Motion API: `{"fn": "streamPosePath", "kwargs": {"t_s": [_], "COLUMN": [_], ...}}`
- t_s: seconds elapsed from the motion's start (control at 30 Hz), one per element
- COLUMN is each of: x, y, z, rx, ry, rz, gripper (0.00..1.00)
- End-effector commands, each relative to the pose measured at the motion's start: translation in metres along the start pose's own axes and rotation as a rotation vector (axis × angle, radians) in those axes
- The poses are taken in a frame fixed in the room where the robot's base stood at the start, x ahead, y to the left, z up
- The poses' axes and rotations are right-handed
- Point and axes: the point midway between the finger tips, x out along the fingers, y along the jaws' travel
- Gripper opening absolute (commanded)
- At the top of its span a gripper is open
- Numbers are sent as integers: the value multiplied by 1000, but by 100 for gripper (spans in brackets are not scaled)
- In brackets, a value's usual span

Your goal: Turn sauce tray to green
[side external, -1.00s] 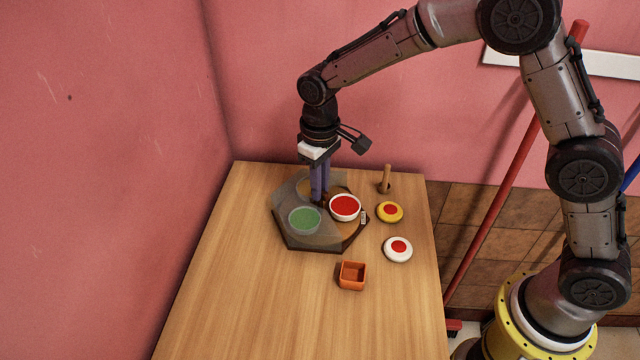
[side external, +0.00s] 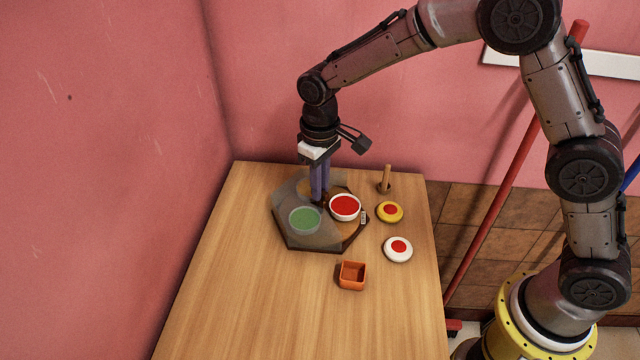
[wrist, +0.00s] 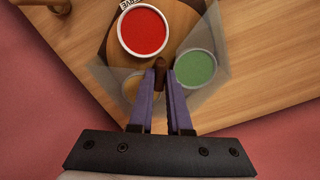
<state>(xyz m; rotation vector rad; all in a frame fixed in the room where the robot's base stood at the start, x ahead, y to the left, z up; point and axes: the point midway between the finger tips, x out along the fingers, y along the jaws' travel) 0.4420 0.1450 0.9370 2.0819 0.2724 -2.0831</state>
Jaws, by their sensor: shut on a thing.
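The sauce tray (side external: 299,241) is a dark-edged, many-sided tray at the back of the table, partly under a see-through grey cover (side external: 292,196). A bowl of red sauce (side external: 345,207) sits in its uncovered part, beside a small "SERVE" label (side external: 364,217). A bowl of green sauce (side external: 304,220) sits under the cover, as does a yellowish one (wrist: 132,88), partly hidden by my gripper. My gripper (wrist: 160,78) points down at the tray's middle. Its purple fingers are shut on a brown central knob (wrist: 159,68). The red bowl (wrist: 143,31) lines up with the label in the wrist view.
A yellow disc with a red centre (side external: 390,212) and a white one (side external: 398,249) lie right of the tray. An orange square box (side external: 352,276) stands in front. A wooden peg (side external: 386,180) stands behind. The front left table is clear.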

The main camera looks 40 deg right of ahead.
Motion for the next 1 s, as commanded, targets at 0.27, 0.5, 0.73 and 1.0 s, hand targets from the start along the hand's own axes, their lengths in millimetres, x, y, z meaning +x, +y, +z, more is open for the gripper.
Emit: {"fn": "streamPosePath", "kwargs": {"t_s": [0.27, 0.5, 0.73, 1.0], "x": [-1, -2, -2, -2], "y": [0, 0, 0, 0], "z": [0, -1, -1, -1], "rx": [-84, -266, -484, -741], "ry": [2, 3, 4, 4], "rz": [0, 0, 1, 1], "gripper": [0, 0, 0, 0]}}
